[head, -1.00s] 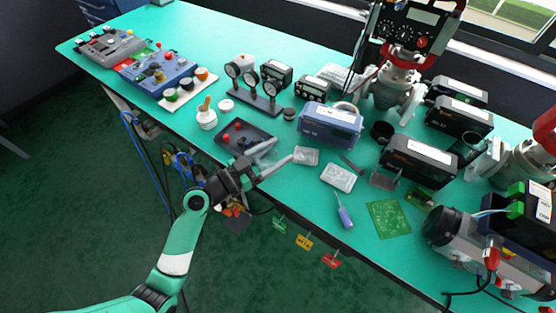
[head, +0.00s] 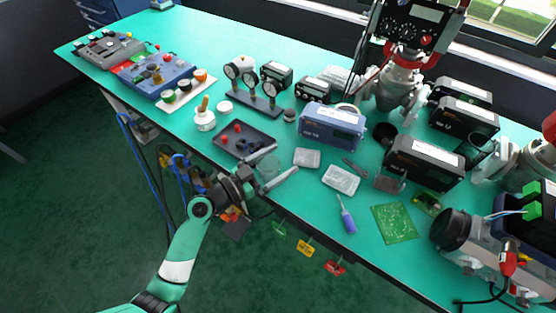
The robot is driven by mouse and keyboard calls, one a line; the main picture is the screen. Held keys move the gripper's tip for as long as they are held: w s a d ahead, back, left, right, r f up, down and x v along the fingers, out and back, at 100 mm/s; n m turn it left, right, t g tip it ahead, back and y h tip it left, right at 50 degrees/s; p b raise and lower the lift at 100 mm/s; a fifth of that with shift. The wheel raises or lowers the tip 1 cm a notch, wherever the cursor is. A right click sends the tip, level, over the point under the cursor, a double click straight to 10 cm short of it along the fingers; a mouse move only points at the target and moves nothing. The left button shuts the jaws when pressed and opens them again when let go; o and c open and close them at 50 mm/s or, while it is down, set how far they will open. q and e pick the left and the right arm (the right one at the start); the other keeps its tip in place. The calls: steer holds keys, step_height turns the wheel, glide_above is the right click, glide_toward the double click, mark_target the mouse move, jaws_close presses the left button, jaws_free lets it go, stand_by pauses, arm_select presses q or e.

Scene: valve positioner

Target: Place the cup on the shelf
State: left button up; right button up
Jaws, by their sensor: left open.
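No plain cup or shelf can be made out with certainty in the head view. A small white pot (head: 205,121) with a brown handle sticking out stands upright on the bench left of centre. A small dark round container (head: 383,132) stands right of the blue instrument box. My left gripper (head: 285,161) is open, its fingers reaching over the bench's front edge, just right of the dark tray. Nothing shows between its fingers. It is apart from the white pot and the dark container. My right gripper is out of view.
The green bench (head: 290,205) is crowded. The dark tray (head: 244,138) with red parts, a gauge stand (head: 262,103) and the blue instrument box (head: 332,127) are close by. A screwdriver (head: 347,218) and a circuit board (head: 395,223) lie near the front edge. Valve equipment fills the right.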

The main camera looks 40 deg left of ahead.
arm_select(q)
steer(key=shift+r+p, duration=0.15)
steer(key=shift+p, duration=0.35)
steer(key=s+a, duration=0.2)
steer(key=s, duration=0.9)
steer(key=shift+s+f, duration=0.25)
steer(key=shift+f, duration=0.2)
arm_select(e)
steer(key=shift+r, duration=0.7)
arm_select(q)
steer(key=shift+w, duration=0.1)
